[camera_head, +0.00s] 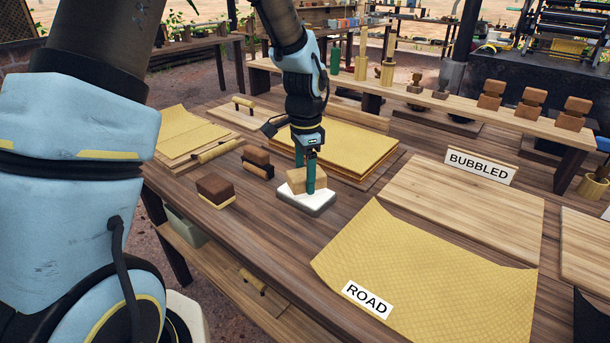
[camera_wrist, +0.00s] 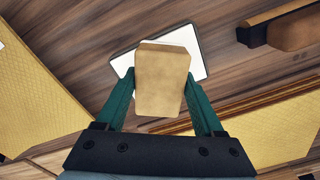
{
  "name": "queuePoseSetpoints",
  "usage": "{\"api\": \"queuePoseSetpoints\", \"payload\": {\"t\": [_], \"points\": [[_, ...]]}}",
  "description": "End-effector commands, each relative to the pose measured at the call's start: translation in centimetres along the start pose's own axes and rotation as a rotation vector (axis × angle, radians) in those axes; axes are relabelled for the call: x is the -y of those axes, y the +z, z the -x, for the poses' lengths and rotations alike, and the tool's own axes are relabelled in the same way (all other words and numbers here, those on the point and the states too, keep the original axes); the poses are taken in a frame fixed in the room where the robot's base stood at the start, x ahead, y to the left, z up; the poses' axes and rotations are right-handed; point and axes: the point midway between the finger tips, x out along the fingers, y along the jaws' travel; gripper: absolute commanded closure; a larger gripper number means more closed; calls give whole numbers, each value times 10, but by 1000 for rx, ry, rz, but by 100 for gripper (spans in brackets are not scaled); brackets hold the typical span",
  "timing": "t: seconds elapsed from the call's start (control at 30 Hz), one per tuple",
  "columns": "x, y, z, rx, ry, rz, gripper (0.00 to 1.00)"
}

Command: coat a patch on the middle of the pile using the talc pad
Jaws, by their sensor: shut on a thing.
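My gripper (camera_head: 306,178) points down and is shut on a pale tan block, which I take for the talc pad (camera_head: 300,183). The pad also shows between the green fingers in the wrist view (camera_wrist: 162,80). It is at a white tray with a dark rim (camera_head: 308,203); whether its hidden underside touches the tray I cannot tell. The tray shows behind the pad in the wrist view (camera_wrist: 127,62). The pile of yellow textured sheets (camera_head: 358,147) lies just behind the tray, partly hidden by my arm, and shows at lower right in the wrist view (camera_wrist: 270,132).
Two brown blocks, one pale-based (camera_head: 216,192) and one darker (camera_head: 257,160), and a wooden roller (camera_head: 219,151) lie left of the tray. A yellow sheet labelled ROAD (camera_head: 425,265) lies at right front. A bare board (camera_head: 460,205) lies by the BUBBLED sign (camera_head: 480,167).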

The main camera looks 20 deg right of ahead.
Motion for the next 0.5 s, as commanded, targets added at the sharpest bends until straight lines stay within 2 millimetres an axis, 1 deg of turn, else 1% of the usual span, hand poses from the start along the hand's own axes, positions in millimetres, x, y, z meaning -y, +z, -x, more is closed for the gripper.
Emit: {"api": "queuePoseSetpoints", "payload": {"t": [0.13,0.23,0.5], "points": [[-1,1,-2,2,2,0,75],[-1,1,2,2,2,0,75],[0,0,24,1,1,0,75]]}}
